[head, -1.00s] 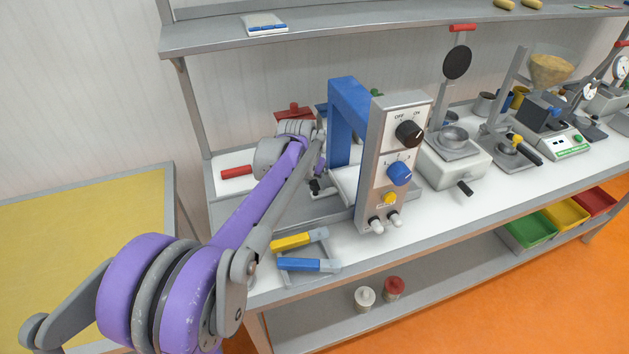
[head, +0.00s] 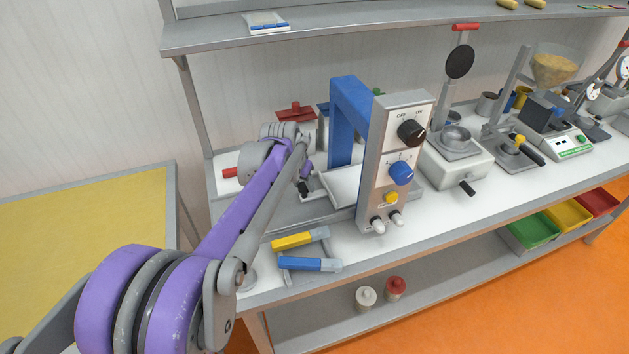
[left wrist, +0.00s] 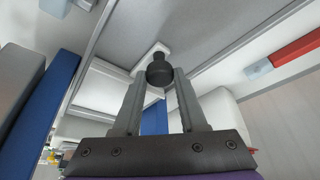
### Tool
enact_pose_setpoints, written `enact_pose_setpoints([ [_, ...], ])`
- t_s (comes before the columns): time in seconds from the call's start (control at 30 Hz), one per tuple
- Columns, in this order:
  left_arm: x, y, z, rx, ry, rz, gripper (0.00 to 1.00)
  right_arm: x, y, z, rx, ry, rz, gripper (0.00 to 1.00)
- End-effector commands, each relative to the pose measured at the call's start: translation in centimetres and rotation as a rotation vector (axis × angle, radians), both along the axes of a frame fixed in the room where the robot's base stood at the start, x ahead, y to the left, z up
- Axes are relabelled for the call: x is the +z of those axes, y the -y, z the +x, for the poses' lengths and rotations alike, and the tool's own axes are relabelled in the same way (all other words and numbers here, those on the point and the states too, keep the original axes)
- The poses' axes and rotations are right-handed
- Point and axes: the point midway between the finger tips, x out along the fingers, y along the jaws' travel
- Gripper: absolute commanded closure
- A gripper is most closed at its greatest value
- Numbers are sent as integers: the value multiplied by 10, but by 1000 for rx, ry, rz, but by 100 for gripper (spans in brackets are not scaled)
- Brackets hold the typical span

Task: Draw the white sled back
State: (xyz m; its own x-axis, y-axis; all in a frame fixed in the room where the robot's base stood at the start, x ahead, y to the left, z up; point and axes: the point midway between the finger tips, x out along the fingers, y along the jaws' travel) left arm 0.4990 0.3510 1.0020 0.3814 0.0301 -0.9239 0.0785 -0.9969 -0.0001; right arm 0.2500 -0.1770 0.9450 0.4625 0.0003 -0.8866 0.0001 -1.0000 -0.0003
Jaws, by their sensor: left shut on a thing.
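The white sled (head: 345,183) sits on the grey bed of the blue-framed machine, partly hidden behind the control panel. A black knob (left wrist: 159,71) on a small white base stands at its end. My left gripper (head: 305,184) is at the sled's left end, with its fingers around the black knob. In the left wrist view my left gripper (left wrist: 158,80) is shut on the knob, one finger on each side. My right gripper is in neither view.
The blue frame (head: 347,95) and grey control panel (head: 390,165) stand just right of the sled. Yellow-handled (head: 298,239) and blue-handled (head: 305,264) tools lie in front. A red handle (head: 230,173) lies left, partly behind my arm.

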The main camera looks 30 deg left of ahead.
Motion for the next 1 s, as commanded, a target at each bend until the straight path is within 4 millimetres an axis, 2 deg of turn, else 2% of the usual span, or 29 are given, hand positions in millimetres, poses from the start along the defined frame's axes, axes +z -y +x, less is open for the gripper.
enact_pose_setpoints([
  [0.03, -1, -11, -12, 7, 0, 1, 100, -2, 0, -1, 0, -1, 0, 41],
  [0.4, 0, -87, -101, 10, 0, 1, 100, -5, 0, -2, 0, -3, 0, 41],
  [0.6, 0, -120, -141, 8, 0, 0, 100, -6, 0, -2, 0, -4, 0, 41],
  [0.8, 0, -141, -165, 3, 0, 0, 100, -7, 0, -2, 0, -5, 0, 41],
  [1.0, 0, -149, -175, 1, -1, 0, 100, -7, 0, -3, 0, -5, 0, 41],
])
